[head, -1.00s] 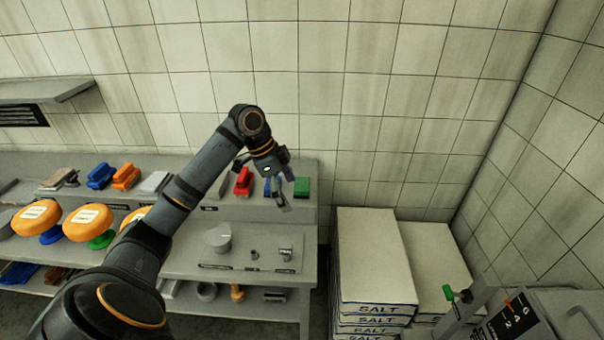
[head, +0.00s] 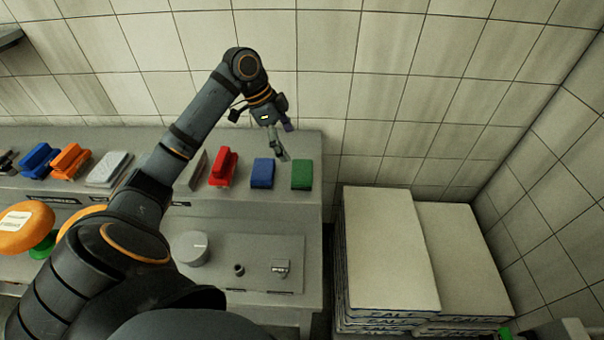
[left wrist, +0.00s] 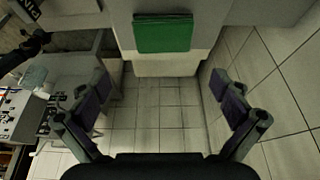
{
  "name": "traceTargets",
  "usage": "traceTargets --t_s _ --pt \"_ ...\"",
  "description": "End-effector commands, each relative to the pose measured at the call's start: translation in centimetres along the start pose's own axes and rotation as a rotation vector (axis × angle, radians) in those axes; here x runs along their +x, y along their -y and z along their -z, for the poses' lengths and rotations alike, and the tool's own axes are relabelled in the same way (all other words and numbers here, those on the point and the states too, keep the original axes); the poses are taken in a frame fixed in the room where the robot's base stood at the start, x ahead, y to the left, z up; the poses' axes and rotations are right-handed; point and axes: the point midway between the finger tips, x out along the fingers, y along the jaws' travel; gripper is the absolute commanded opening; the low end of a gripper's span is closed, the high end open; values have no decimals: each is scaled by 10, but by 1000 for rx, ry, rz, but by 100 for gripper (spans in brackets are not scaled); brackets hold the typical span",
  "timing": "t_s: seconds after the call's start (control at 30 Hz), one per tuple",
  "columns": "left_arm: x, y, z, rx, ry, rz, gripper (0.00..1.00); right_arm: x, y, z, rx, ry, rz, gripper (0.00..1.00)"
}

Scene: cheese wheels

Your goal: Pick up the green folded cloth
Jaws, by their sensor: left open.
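The green folded cloth (head: 301,174) lies at the right end of the grey upper shelf (head: 290,205), beside the blue folded cloth (head: 262,173). In the left wrist view the green cloth (left wrist: 163,33) shows at the top centre, ahead of and between the spread fingers. My left gripper (head: 272,140) is open and empty. In the head view it appears above and slightly left of the green cloth, apart from it. In the left wrist view its fingers (left wrist: 162,92) are wide apart with nothing between them. My right gripper does not show.
Left of the blue cloth stand a red item (head: 223,168), a white block (head: 108,168) and an orange item (head: 70,161). A tiled wall rises behind. Stacked salt sacks (head: 388,250) stand on the right. A grey cylinder (head: 190,248) sits on the lower level.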

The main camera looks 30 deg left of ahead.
Motion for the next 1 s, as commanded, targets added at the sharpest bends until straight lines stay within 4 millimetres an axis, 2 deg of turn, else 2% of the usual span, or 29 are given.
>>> traceTargets --t_s 0.03,0.17,0.27,0.5,0.77,0.9,1.0 --pt "8 0 -3 0 0 0 100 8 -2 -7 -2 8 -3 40" --pt "7 0 -3 0 0 0 100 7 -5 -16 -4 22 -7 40" --pt "14 0 -2 -1 -1 -4 100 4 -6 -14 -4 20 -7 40" --pt "53 -1 -2 0 -2 -4 100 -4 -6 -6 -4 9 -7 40" --pt "65 -1 -4 -2 0 -3 100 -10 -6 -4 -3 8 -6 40" --pt "88 -2 -9 -3 0 -5 100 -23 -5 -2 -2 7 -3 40" --pt "104 -2 -9 -1 -2 -4 100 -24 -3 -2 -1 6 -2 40"
